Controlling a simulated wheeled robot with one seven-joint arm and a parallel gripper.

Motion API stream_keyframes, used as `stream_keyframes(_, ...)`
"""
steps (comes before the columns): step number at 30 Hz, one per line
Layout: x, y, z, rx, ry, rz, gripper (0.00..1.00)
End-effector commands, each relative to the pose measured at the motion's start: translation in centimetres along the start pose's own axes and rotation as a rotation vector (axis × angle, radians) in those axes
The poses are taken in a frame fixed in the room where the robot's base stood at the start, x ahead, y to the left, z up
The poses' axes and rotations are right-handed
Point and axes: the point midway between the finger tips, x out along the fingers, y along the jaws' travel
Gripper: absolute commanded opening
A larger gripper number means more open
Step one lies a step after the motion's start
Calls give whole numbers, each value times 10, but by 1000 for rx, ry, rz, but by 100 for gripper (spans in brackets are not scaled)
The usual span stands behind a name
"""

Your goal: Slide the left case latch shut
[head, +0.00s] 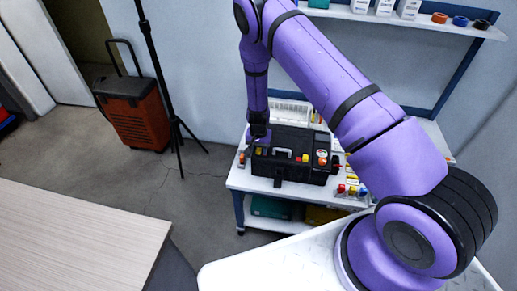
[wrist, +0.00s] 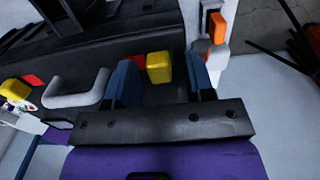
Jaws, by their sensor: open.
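The black case (head: 290,172) stands on the white workbench, with a grey handle (wrist: 78,92) on its front. The left latch is a yellow block (wrist: 159,67) at the case's left end; it also shows in the head view (head: 260,151). A red patch (wrist: 139,62) lies beside it. My gripper (wrist: 161,72) is open, with one blue finger on each side of the yellow block. I cannot tell whether either finger touches it. Another yellow latch (wrist: 15,89) with a red patch is beyond the handle. In the head view my arm's end hides part of the case's left end.
An orange and white item (wrist: 217,28) stands close beside the right finger in the wrist view. Small coloured parts (head: 352,190) sit right of the case on the white bench (head: 237,181). A tripod (head: 160,85) and orange wheeled case (head: 135,112) stand to the left.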

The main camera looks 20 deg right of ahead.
Motion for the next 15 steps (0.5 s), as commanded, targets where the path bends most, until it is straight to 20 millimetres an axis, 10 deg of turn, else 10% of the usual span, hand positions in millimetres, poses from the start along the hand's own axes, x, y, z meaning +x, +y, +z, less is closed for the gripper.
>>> stream_keyframes(5, 0, 0, 0, 0, 0, 0, 47)
stream_keyframes(11, 0, 0, 0, 0, 0, 0, 1)
stream_keyframes(15, 0, 0, 0, 0, 0, 0, 0)
